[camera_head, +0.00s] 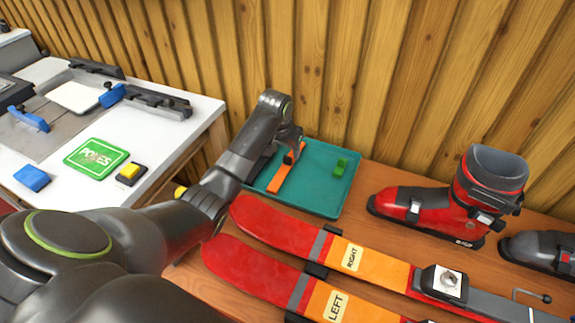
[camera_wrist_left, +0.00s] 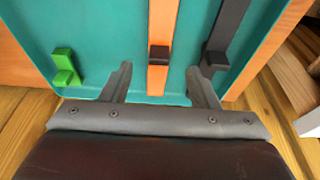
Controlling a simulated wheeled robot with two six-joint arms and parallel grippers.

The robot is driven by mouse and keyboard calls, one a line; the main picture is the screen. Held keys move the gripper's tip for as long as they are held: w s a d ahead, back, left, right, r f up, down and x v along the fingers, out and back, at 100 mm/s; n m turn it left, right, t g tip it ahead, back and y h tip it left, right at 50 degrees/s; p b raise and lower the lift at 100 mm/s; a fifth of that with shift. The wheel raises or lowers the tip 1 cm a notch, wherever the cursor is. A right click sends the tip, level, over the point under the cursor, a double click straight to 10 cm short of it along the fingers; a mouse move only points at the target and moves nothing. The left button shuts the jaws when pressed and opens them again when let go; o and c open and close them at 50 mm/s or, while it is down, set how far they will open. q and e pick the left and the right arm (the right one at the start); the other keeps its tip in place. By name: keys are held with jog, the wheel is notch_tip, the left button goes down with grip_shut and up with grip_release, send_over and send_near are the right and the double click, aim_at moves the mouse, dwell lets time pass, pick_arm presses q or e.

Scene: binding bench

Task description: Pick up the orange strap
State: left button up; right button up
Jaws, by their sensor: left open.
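The orange strap (camera_head: 280,178) lies in the teal tray (camera_head: 325,204) in the head view, its far end partly hidden by my left gripper (camera_head: 292,148). In the left wrist view the orange strap (camera_wrist_left: 162,28) runs up the picture, with a dark block (camera_wrist_left: 159,56) on it. My left gripper (camera_wrist_left: 160,84) is open there, one finger on each side of the strap's line. The strap shows between the fingers, and no finger is seen touching it. I cannot tell the height of the fingertips above the strap. My right gripper is not in view.
A dark strap (camera_wrist_left: 228,32) lies just right of the orange one, close to the right finger. A green clip (camera_head: 340,166) is in the tray. Skis (camera_head: 300,238) lie in front, a red boot (camera_head: 420,207) stands right, and a plank wall (camera_head: 330,70) rises behind.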

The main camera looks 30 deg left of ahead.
aim_at(287, 158)
pick_arm(q)
jog(key=shift+x, duration=2.75)
jog(key=shift+s, duration=0.1)
jog(key=c, duration=1.1)
notch_tip(287, 158, up, 10)
jog(key=shift+d, duration=0.15)
